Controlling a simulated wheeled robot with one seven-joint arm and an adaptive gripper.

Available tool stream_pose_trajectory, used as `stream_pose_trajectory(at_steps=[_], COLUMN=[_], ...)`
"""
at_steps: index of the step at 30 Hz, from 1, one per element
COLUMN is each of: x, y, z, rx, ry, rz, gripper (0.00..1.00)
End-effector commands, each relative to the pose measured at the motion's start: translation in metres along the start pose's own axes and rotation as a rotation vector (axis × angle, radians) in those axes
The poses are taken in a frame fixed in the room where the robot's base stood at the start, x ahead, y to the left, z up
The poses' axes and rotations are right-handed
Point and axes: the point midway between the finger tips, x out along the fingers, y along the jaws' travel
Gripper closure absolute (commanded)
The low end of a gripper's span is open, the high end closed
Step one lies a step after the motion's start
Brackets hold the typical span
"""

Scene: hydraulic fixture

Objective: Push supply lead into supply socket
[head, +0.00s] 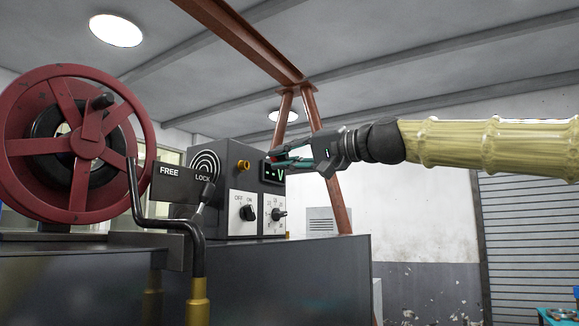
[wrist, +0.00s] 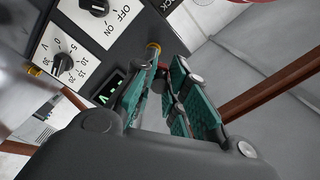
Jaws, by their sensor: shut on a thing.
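A dark control box (head: 225,165) stands on the bench, with a brass socket (head: 243,165) on its front, left of a small lit display (head: 273,173). My gripper (head: 277,160) reaches in from the right in front of the display. In the wrist view my gripper's teal fingers (wrist: 162,82) are closed on a small, mostly hidden piece with red showing, apparently the supply lead (wrist: 162,67). The brass socket (wrist: 153,48) shows just beyond the fingertips. I cannot tell whether the lead touches it. No cable is clearly visible.
Below the display are an OFF/ON switch (head: 248,212) and a numbered dial (head: 278,214). A second brass fitting (wrist: 34,71) shows beside the dial. A red handwheel (head: 75,192) and a black lever (head: 137,190) stand left. Open room lies right of the box.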

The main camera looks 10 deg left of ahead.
Motion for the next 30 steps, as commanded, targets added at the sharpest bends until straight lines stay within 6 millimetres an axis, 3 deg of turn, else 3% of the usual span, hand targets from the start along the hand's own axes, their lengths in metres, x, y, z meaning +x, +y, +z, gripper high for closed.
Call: stream_pose_trajectory(at_steps=[9,20,26,30], x=[0.029,0.048,0.067,0.068], y=[0.028,0.015,0.023,0.029], z=[-0.023,-0.015,-0.021,-0.024], rx=[0.031,0.021,0.026,0.029], ry=[-0.002,0.002,0.001,0.001], rz=[0.009,0.006,0.008,0.009], gripper=[1.00,1.00,1.00,1.00])
